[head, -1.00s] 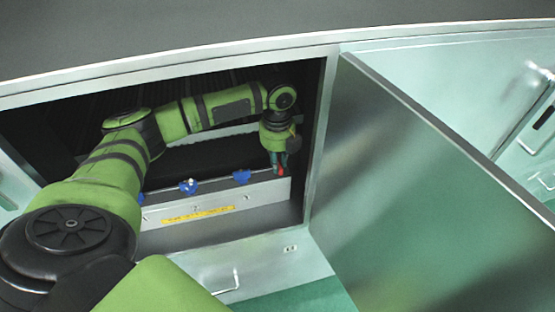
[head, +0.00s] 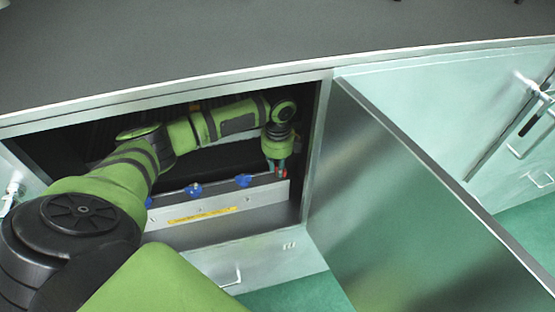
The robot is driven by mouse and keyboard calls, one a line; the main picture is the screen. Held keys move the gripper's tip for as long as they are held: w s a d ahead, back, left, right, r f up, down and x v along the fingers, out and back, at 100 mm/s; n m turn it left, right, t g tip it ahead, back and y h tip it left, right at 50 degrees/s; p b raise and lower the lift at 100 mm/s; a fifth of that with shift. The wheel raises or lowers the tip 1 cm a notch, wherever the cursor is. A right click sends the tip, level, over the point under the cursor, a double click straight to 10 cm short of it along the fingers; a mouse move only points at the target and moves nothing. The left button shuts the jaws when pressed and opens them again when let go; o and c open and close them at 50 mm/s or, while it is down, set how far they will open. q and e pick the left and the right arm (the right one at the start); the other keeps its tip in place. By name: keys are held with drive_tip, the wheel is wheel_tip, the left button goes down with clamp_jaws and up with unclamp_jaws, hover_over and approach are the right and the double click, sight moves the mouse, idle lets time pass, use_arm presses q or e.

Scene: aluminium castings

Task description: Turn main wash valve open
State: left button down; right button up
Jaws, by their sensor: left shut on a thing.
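A pale valve panel (head: 245,202) with a yellow label strip (head: 200,215) stands inside an open cabinet. Blue valve handles sit along its top edge, one in the middle (head: 194,190) and one to its right (head: 243,181). A red valve handle (head: 286,173) is at the panel's right end. My left gripper (head: 278,170) reaches down into the cabinet and is shut on the red handle. The fingers hide most of this handle, so its exact angle cannot be told. No lettering is readable. My right gripper is out of view.
The open cabinet door (head: 420,200) stands just right of the opening. A dark worktop (head: 250,45) runs above. My left arm fills the left part of the opening. Other pale cabinet fronts with handles (head: 535,125) are at the right.

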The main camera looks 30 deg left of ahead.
use_arm(q)
drive_tip(key=n, duration=0.5)
drive_tip(key=shift+w+d+n, duration=0.1)
drive_tip(key=shift+w+n, duration=0.05)
drive_tip(key=shift+n, duration=0.15)
drive_tip(key=n, duration=0.5)
drive_tip(key=shift+w+n, duration=0.1)
drive_tip(key=shift+n, duration=0.2)
drive_tip(key=c, duration=1.1)
unclamp_jaws()
drive_tip(key=shift+c, duration=0.2)
drive_tip(key=shift+r, duration=0.1)
wheel_tip(320, 180, up, 7)
drive_tip(key=shift+r, duration=0.2)
